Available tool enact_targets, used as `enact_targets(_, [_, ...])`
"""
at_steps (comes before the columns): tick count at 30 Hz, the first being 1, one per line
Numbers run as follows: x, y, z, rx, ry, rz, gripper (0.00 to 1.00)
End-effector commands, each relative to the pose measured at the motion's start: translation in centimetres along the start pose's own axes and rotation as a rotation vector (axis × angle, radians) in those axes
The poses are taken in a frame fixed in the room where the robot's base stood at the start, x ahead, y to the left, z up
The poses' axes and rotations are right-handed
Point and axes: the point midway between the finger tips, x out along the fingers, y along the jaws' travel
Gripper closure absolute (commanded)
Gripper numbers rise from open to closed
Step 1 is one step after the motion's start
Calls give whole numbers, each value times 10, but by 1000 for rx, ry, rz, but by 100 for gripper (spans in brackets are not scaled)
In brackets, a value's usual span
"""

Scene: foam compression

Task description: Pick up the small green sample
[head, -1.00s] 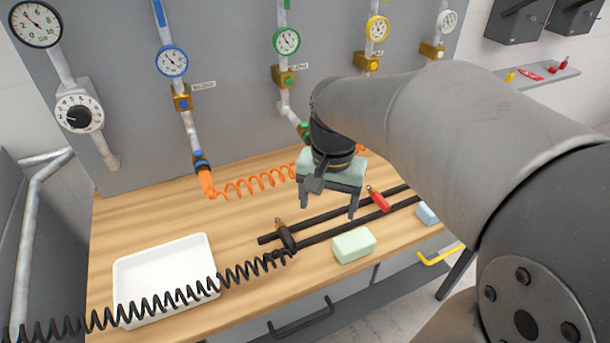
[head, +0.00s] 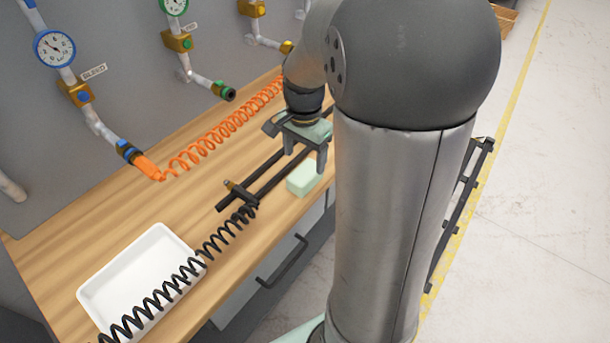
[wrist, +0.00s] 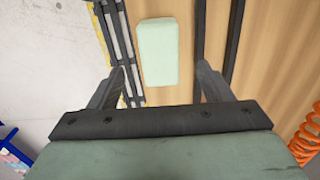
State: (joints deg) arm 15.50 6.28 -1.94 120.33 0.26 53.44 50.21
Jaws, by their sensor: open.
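The small green sample (head: 304,178) is a pale green block on the wooden bench, near its front edge and beside the black rails. In the wrist view the sample (wrist: 158,50) stands lengthwise in the picture, ahead of the fingertips and roughly centred between their lines. My gripper (head: 306,160) is above the bench close to the sample, fingers pointing down. It is open and empty, and its two fingers (wrist: 161,72) are wide apart in the wrist view. My arm hides the bench to the right of the sample in the head view.
Two black rails (head: 267,180) with a clamp (head: 240,196) run just behind the sample. A white tray (head: 108,286) stands at the front left, with a black coiled hose (head: 185,268) across it. An orange coiled hose (head: 225,130) lies toward the back wall. Bare wood lies between the hoses.

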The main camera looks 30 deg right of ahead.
Motion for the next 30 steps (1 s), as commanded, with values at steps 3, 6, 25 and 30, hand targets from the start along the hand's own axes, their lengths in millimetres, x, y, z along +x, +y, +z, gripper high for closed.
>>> enact_targets(3, [11, 0, 0, 0, -1, 1, 27])
enact_targets(6, [16, 0, 0, 0, -1, 1, 27])
enact_targets(25, [66, 0, -3, 0, 1, -1, 27])
enact_targets(30, [66, 0, -3, 0, 1, -1, 72])
